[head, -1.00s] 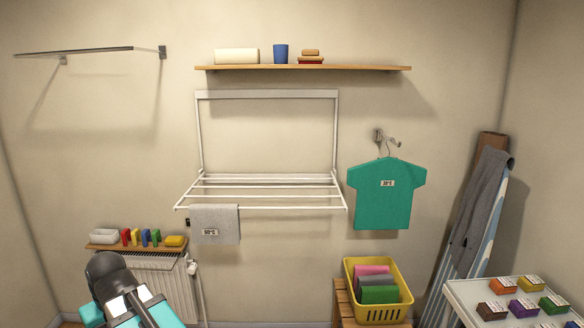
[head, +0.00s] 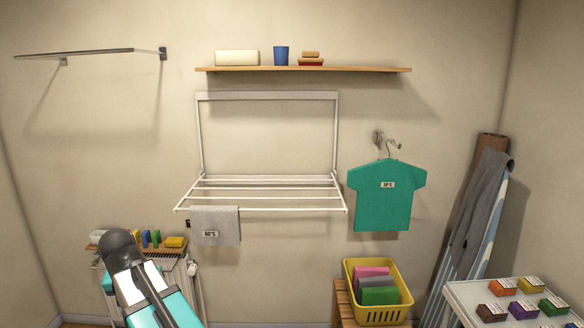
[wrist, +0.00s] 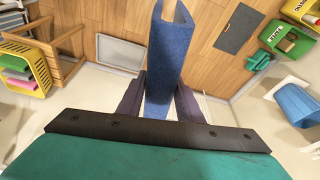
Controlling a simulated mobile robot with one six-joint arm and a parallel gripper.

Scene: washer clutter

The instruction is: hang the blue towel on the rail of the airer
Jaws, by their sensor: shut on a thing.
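The blue towel (wrist: 172,50) is folded and hangs between the two dark fingers of my gripper (wrist: 160,100) in the wrist view. My gripper is shut on it, and the towel reaches away from the camera. The gripper and towel do not show in the head view, where only my arm is seen at the lower left. The white airer (head: 268,94) is on the wall in the middle of the head view, with several rails folded out. A grey towel (head: 215,226) with a label hangs at the left end of its front rail (head: 290,209); the rest of that rail is bare.
A teal shirt (head: 383,197) hangs on a hook right of the airer. A wooden shelf (head: 370,69) is above it. A yellow basket (head: 380,316) of folded cloths stands below right. A radiator (head: 188,285) with a small shelf is behind my arm. An ironing board (head: 480,225) leans at right.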

